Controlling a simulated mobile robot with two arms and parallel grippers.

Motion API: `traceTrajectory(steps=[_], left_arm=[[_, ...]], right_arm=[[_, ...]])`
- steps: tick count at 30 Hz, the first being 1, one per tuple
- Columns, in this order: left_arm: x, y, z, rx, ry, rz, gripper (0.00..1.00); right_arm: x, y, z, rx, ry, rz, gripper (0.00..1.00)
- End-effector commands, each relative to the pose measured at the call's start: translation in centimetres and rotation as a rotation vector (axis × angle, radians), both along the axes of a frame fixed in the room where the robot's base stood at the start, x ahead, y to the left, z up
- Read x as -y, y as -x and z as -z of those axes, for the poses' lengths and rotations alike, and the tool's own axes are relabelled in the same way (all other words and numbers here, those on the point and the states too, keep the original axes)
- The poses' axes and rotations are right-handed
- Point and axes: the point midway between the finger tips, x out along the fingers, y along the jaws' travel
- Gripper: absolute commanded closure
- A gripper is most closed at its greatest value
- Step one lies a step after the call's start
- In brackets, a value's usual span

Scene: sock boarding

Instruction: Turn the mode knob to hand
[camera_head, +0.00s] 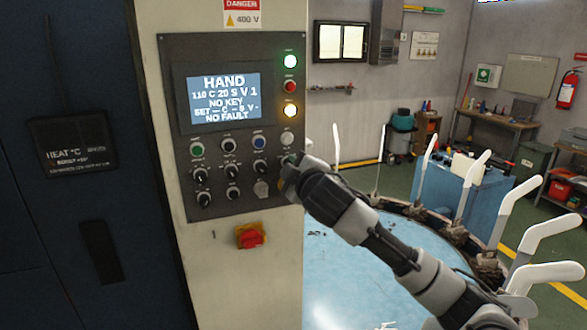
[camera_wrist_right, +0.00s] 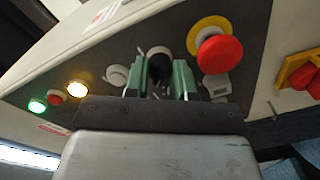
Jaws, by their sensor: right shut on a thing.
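The control panel (camera_head: 238,120) is dark grey with a lit display (camera_head: 224,97) whose top line reads HAND; lower lines include NO KEY and NO FAULT. My right gripper (camera_head: 287,168) is at the panel's right side, below the button rows. In the right wrist view its two green fingers (camera_wrist_right: 161,80) stand on either side of a black knob (camera_wrist_right: 159,58), shut on it. The knob's label and pointer mark cannot be read, and the gripper hides it in the head view. My left gripper is not in view.
A red mushroom button (camera_wrist_right: 219,57) on a yellow base sits close beside the right fingers. Several black knobs (camera_head: 232,171) lie left of the gripper. A red switch (camera_head: 250,236) is below the panel. A round blue table (camera_head: 350,260) with white upright forms stands right.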

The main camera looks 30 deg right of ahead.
Motion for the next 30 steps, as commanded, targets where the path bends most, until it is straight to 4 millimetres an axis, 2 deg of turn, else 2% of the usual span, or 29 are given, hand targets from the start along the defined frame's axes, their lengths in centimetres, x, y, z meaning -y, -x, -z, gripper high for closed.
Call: traceTrajectory(steps=[3,4,9,25,30], left_arm=[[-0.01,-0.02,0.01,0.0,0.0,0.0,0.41],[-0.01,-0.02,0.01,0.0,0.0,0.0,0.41],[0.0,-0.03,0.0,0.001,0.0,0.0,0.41],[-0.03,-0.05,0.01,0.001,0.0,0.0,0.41],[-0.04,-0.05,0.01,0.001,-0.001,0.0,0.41]], right_arm=[[-0.06,0.0,0.08,-0.002,0.001,-0.001,0.99],[-0.06,0.0,0.08,-0.002,0.001,-0.001,0.72],[-0.04,-0.01,0.08,-0.002,0.0,-0.001,0.5],[-0.06,-0.02,0.15,-0.001,-0.01,-0.001,0.5],[-0.1,-0.02,0.22,0.029,-0.137,-0.002,0.5]])
